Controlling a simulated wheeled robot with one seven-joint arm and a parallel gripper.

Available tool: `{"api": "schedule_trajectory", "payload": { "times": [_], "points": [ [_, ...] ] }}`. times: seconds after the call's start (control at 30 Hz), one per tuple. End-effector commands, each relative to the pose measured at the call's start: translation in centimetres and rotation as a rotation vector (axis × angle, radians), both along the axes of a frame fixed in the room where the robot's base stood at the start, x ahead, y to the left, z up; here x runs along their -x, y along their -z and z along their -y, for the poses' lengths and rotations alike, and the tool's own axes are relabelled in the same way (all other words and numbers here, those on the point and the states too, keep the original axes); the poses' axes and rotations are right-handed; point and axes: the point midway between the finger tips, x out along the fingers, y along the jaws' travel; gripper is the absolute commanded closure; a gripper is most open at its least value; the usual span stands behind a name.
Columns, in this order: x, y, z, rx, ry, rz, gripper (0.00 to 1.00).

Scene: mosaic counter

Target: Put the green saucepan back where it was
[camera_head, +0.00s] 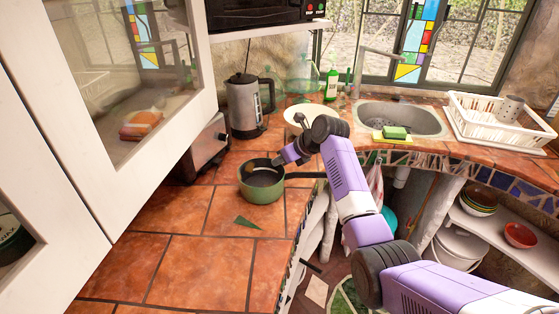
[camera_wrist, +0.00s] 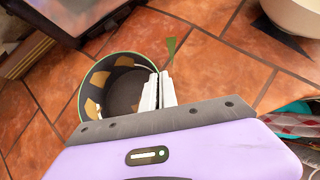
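The green saucepan (camera_head: 262,190) is on or just above the tiled counter, with its dark handle (camera_head: 305,175) pointing right. I cannot tell whether its base touches the tiles. My gripper (camera_head: 279,160) reaches in from the right to the saucepan's far side. In the wrist view, the saucepan (camera_wrist: 92,98) shows its dark inside with tan patches. The two pale fingers of my gripper (camera_wrist: 158,86) are close together at its rim, one on each side, and appear shut on the wall. My gripper's body hides the near part of the saucepan there.
A kettle (camera_head: 244,106) and a toaster (camera_head: 205,146) stand behind and left. A pale bowl (camera_head: 311,113) is behind my gripper. The sink (camera_head: 405,118), with a green sponge (camera_head: 394,132) at its edge, and a white dish rack (camera_head: 480,120) lie right. The front-left counter (camera_head: 195,264) is clear.

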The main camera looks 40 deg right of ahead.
Motion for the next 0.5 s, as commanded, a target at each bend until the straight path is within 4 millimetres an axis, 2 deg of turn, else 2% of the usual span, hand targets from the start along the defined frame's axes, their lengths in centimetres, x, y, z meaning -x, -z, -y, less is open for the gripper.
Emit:
{"api": "schedule_trajectory", "payload": {
  "times": [0.37,0.5],
  "points": [
    [-0.1,0.03,0.01,0.0,0.0,0.005,1.0],
    [-0.01,0.35,0.0,0.001,-0.001,0.0,0.76]
  ]
}}
